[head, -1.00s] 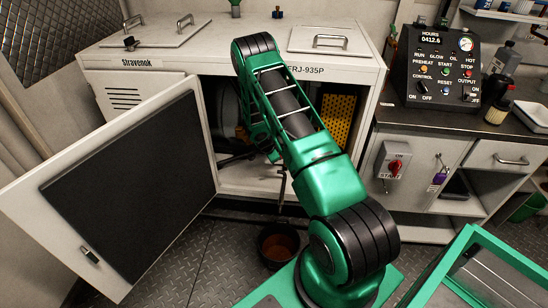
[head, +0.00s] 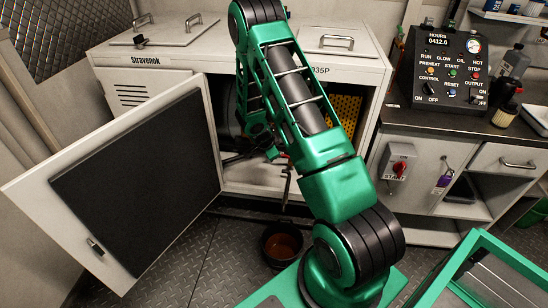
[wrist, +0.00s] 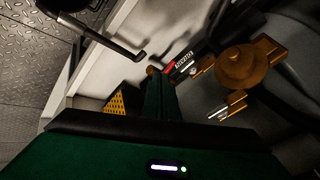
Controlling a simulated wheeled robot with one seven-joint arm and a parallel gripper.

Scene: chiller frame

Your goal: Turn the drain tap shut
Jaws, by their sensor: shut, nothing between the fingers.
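The drain tap shows in the wrist view as a small red piece (wrist: 169,67), with a dark lettered tag beside it. In the head view a small reddish spot at the cabinet opening may be the same tap, mostly hidden by my arm. My gripper (wrist: 158,84) is shut and empty, its tips close to the red piece in the wrist view. I cannot tell whether they touch it. A black drain pipe (wrist: 108,42) ends near the tips; a thin pipe (head: 286,188) hangs from the cabinet. How far the tap is turned is unclear.
A brass-coloured fitting (wrist: 240,68) stands right of the tap. The cabinet door (head: 125,185) hangs open at left. A black bucket (head: 266,250) with brown liquid stands on the floor below. A yellow perforated panel (head: 346,110) is inside the cabinet. A control panel (head: 450,75) stands right.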

